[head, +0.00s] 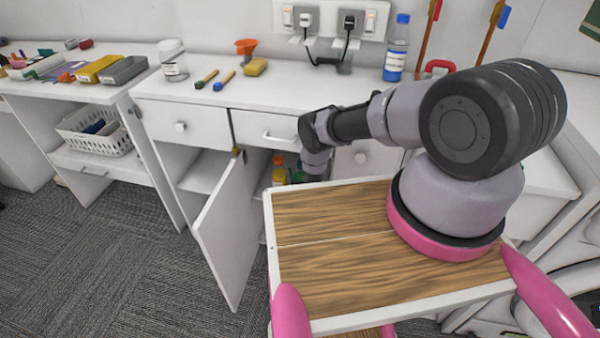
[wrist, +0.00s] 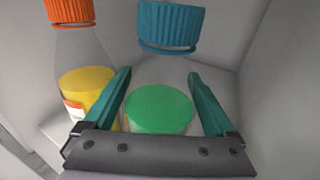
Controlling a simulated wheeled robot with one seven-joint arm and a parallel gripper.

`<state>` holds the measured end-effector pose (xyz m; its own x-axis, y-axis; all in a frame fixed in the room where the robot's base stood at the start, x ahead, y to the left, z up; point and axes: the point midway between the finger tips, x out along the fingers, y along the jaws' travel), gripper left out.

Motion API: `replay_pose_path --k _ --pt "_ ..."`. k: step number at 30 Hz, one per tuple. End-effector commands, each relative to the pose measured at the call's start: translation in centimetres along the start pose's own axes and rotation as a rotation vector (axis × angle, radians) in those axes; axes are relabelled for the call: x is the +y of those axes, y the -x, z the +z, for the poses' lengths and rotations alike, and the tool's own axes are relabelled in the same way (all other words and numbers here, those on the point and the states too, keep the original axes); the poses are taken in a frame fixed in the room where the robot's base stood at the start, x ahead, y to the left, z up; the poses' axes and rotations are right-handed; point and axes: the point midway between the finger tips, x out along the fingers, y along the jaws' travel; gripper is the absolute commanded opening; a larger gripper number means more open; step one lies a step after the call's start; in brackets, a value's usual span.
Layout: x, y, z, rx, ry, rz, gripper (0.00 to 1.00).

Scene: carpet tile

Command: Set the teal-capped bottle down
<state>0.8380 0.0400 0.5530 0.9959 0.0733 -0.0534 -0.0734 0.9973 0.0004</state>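The teal-capped bottle shows in the wrist view with its teal cap (wrist: 170,25) at the top and green contents (wrist: 160,108) below. In the head view my arm reaches down to the open cupboard under the counter, and my gripper is mostly hidden there. A bit of the green bottle (head: 298,172) shows beside it. Whether the bottle's base touches the cupboard floor is hidden.
An orange-capped bottle with yellow contents (wrist: 87,90) stands close on the left, also visible in the head view (head: 279,172). Pale cupboard walls are near on the right. The open cupboard door (head: 228,230) swings out left of my arm. Drawers (head: 265,130) are above.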

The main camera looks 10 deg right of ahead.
Motion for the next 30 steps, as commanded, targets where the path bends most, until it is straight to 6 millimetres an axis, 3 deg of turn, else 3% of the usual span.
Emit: replay_pose_path --k 11,24,30 --pt "0.0 0.8 -0.1 0.002 0.001 0.000 1.00" --pt "0.0 9.4 -0.2 0.001 0.001 0.002 1.00" --pt "0.0 11.6 -0.2 -0.003 0.000 0.001 1.00"
